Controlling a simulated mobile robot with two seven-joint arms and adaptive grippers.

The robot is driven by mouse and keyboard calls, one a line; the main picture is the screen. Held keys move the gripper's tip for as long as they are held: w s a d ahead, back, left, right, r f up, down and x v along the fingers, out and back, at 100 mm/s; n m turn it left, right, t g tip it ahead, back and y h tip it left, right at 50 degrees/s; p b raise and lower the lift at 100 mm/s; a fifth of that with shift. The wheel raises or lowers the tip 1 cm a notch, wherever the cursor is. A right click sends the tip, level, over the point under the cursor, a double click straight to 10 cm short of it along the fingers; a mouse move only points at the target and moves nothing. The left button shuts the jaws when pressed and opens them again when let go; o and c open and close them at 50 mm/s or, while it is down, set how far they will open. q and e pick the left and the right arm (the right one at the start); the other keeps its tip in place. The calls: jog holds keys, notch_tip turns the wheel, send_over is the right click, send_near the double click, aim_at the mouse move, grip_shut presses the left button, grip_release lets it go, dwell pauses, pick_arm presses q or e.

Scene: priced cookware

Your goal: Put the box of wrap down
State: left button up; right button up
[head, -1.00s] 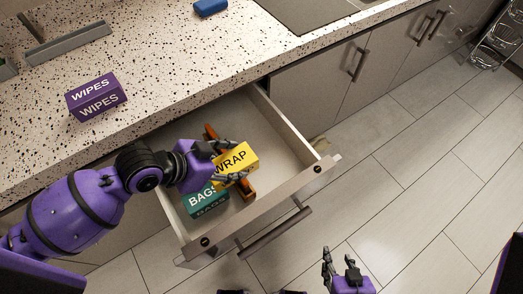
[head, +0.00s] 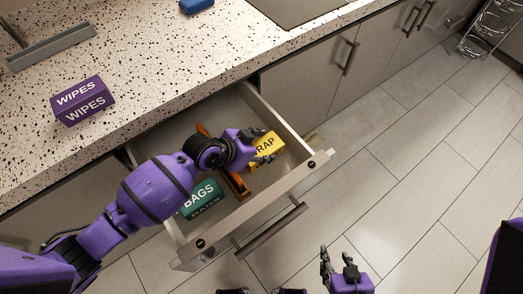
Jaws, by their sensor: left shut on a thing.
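The yellow box of wrap (head: 268,148) is in the right part of the open drawer (head: 262,206), partly hidden by my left gripper. My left gripper (head: 262,150) is shut on the box of wrap. I cannot tell whether the box touches the drawer floor. A green box of bags (head: 201,198) lies in the left part of the drawer. An orange-brown divider (head: 235,184) stands between the two boxes, partly covered by my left arm. My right gripper (head: 338,262) is over the floor at the bottom, fingers apart and empty.
A purple box of wipes (head: 82,101) stands on the speckled counter (head: 150,70). The drawer's front handle (head: 271,232) sticks out over the tiled floor. A wire rack (head: 488,38) stands at the far right.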

aim_at(261, 154)
pick_arm(q)
jog(key=shift+f, duration=0.85)
jog(key=shift+f+b, duration=0.35)
jog(key=shift+f, duration=0.35)
pick_arm(e)
jog(key=shift+w+f, duration=0.1)
jog(key=shift+f, duration=0.3)
pick_arm(q)
jog(key=o, duration=1.3)
jog(key=shift+r, duration=0.1)
pick_arm(e)
jog(key=shift+r, duration=0.1)
